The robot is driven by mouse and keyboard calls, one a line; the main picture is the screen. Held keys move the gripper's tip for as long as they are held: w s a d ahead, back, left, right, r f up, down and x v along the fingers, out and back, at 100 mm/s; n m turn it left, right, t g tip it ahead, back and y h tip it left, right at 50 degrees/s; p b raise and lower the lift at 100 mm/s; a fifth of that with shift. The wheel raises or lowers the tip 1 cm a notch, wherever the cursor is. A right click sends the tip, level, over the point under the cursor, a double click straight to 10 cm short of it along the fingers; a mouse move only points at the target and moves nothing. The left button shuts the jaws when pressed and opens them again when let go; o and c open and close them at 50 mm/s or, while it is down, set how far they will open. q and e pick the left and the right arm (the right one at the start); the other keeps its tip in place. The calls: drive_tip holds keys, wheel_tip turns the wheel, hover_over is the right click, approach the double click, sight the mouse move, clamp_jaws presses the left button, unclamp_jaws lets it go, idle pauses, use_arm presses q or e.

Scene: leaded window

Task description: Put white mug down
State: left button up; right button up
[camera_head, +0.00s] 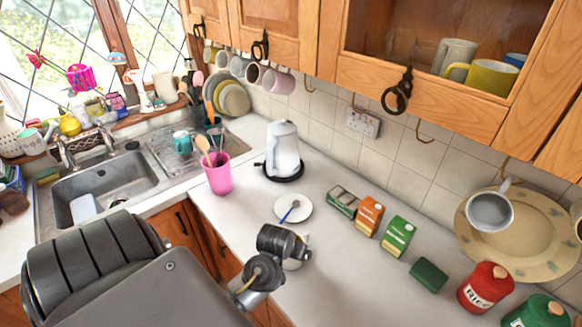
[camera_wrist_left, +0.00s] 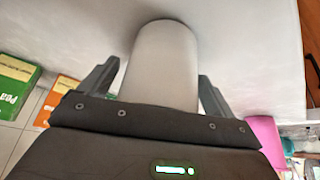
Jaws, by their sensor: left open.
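The white mug (camera_wrist_left: 160,50) stands on the worktop between the two fingers of my left gripper (camera_wrist_left: 158,72) in the left wrist view. The fingers are open, one on each side, with a narrow gap to the mug. In the head view the white mug (camera_head: 293,264) is mostly hidden behind my left gripper (camera_head: 290,250), near the front edge of the worktop (camera_head: 330,285). Its handle cannot be made out. My right gripper is in neither view.
A saucer with a spoon (camera_head: 293,209) lies just behind the mug. A pink utensil cup (camera_head: 218,178) and white kettle (camera_head: 283,150) stand further back. Orange (camera_head: 368,215) and green (camera_head: 398,236) boxes and a red rice tin (camera_head: 485,288) are to the right. The sink (camera_head: 105,185) is left.

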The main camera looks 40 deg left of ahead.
use_arm(q)
drive_tip(key=shift+r, duration=0.15)
drive_tip(key=shift+s+r, duration=0.1)
drive_tip(key=shift+r, duration=0.15)
drive_tip(key=v, duration=1.1)
drive_tip(key=shift+s+b, duration=0.2)
drive_tip(key=shift+b, duration=0.15)
drive_tip(key=shift+s, duration=0.1)
